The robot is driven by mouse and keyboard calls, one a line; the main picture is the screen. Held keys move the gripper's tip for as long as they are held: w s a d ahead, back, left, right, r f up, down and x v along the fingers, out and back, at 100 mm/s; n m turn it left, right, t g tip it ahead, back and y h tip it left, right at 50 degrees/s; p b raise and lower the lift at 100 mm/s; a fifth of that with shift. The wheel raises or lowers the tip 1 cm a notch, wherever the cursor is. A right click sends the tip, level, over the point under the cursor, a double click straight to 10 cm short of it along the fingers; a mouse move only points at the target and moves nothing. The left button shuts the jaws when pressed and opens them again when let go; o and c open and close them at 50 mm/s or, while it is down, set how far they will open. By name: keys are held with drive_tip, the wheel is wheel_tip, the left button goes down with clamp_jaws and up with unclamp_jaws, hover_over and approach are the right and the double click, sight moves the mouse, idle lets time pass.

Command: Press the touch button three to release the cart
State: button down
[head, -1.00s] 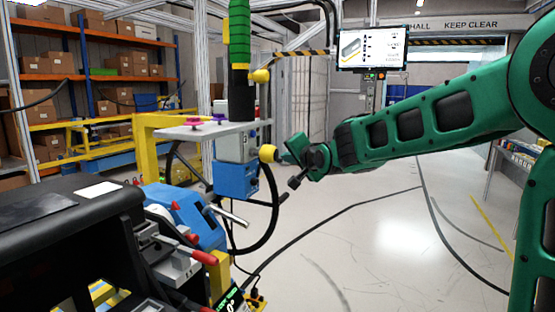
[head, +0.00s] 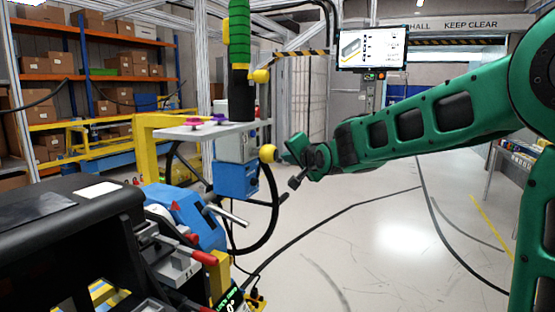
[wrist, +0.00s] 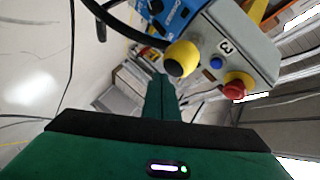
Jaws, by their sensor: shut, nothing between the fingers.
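A grey control box (head: 230,148) on top of a blue box (head: 237,180) carries a round yellow touch button (head: 268,153) on its right side. In the wrist view the grey box (wrist: 244,45) bears the label 3, the yellow button (wrist: 182,58) with a dark rim, a small blue button (wrist: 216,63) and a red button (wrist: 235,90). My gripper (head: 290,146) is shut and empty, just right of the yellow button with a small gap visible. In the wrist view my gripper's closed fingers (wrist: 161,86) point up, just below and left of the yellow button.
A black cable (head: 270,215) hangs in a loop below the box. A black machine with red-tipped levers (head: 195,240) stands at the lower left. A green and black column (head: 239,60) rises above the shelf plate (head: 200,130).

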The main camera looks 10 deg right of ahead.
drive_tip(key=shift+w+a, duration=0.15)
drive_tip(key=shift+a, duration=0.05)
idle(0.7)
drive_tip(key=shift+w+a+r, duration=0.1)
drive_tip(key=shift+w+a, duration=0.25)
drive_tip(key=shift+a, duration=0.15)
idle(0.9)
drive_tip(key=shift+s+d, duration=0.1)
drive_tip(key=shift+d, duration=0.05)
idle(0.3)
drive_tip(key=shift+s+d, duration=0.45)
drive_tip(key=shift+d, duration=0.1)
drive_tip(key=s+d, duration=0.1)
drive_tip(key=d, duration=0.1)
drive_tip(key=s+d, duration=0.2)
idle(0.5)
idle(0.5)
